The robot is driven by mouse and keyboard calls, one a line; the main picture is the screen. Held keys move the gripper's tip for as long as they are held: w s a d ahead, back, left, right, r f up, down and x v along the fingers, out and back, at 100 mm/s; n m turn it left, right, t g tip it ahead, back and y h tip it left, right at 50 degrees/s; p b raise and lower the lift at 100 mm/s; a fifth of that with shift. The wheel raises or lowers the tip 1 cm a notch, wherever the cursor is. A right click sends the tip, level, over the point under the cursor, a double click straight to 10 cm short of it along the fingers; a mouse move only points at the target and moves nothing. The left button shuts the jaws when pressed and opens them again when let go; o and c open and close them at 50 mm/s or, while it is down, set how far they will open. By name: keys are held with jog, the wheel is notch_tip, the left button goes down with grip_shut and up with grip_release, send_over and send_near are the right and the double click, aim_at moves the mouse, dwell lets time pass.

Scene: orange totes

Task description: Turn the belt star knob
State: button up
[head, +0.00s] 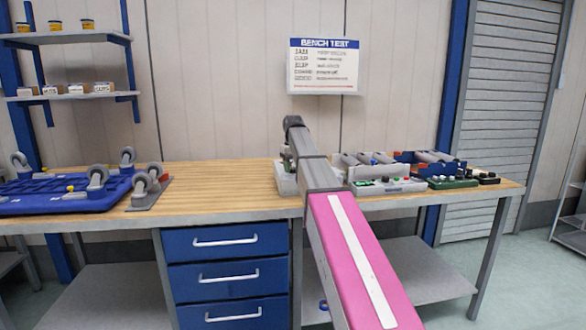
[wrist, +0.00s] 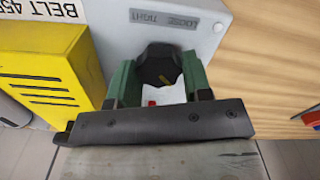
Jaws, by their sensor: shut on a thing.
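The black star knob (wrist: 160,66) sits on a light grey housing (wrist: 205,20) in the wrist view. A grey label reading LOOSE and TIGHT (wrist: 165,18) is above it. My gripper (wrist: 158,76) has its two green fingers on either side of the knob, closed on it. A small red mark on a white part (wrist: 151,101) shows between the fingers below the knob. Its meaning cannot be read. In the head view my arm hides the knob and gripper; part of a light grey unit (head: 284,180) shows beside it on the bench.
A yellow slotted guard (wrist: 45,75) and a BELT label (wrist: 40,10) are close to the left of my gripper. Bare wooden bench (wrist: 270,60) lies to the right. In the head view, roller units (head: 375,163) stand right of my arm and a blue caster base (head: 65,195) stands left.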

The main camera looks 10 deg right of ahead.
aim_at(293, 168)
jog(key=o, duration=0.9)
notch_tip(293, 168, up, 8)
jog(key=shift+f, duration=0.25)
jog(key=shift+s, duration=0.15)
